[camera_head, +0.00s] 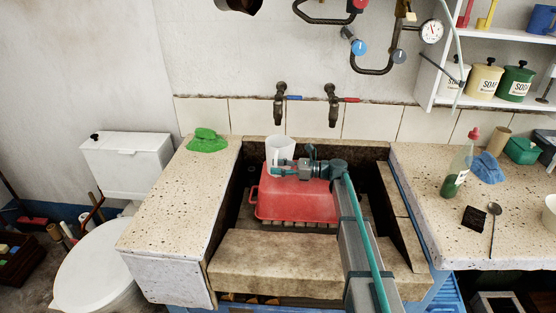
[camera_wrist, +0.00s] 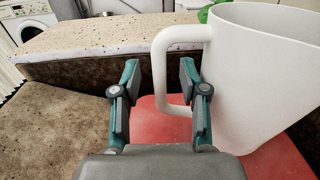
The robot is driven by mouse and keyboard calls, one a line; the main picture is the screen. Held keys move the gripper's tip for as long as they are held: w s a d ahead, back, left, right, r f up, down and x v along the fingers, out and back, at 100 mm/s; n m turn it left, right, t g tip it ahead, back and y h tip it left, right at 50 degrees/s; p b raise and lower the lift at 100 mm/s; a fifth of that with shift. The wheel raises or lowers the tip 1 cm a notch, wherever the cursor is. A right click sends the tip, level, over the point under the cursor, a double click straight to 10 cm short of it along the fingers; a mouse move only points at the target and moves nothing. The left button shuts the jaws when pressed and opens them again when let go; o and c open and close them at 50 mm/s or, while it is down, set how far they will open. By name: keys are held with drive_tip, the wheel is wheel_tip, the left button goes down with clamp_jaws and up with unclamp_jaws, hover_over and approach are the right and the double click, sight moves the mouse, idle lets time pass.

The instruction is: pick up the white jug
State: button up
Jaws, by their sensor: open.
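The white jug (camera_head: 281,151) stands upright on a red upturned tub (camera_head: 297,199) inside the stone trough, towards the back. In the wrist view the jug (camera_wrist: 262,80) fills the right side, with its handle (camera_wrist: 160,70) pointing left. My gripper (camera_head: 301,160) is at the jug's right side in the head view. In the wrist view my gripper (camera_wrist: 158,85) is open, and the handle's vertical bar lies between its two fingers. The right finger is close to the gap between handle and jug body. I cannot tell whether either finger touches the handle.
The stone trough (camera_head: 290,250) walls surround the tub. A green cloth (camera_head: 207,141) lies on the left ledge. Two taps (camera_head: 280,102) hang on the wall above the jug. The right counter (camera_head: 425,190) holds a bottle (camera_head: 458,168), a blue cloth (camera_head: 487,167) and a spoon (camera_head: 493,226).

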drive_tip(key=shift+a, duration=0.5)
drive_tip(key=shift+c, duration=0.3)
clamp_jaws()
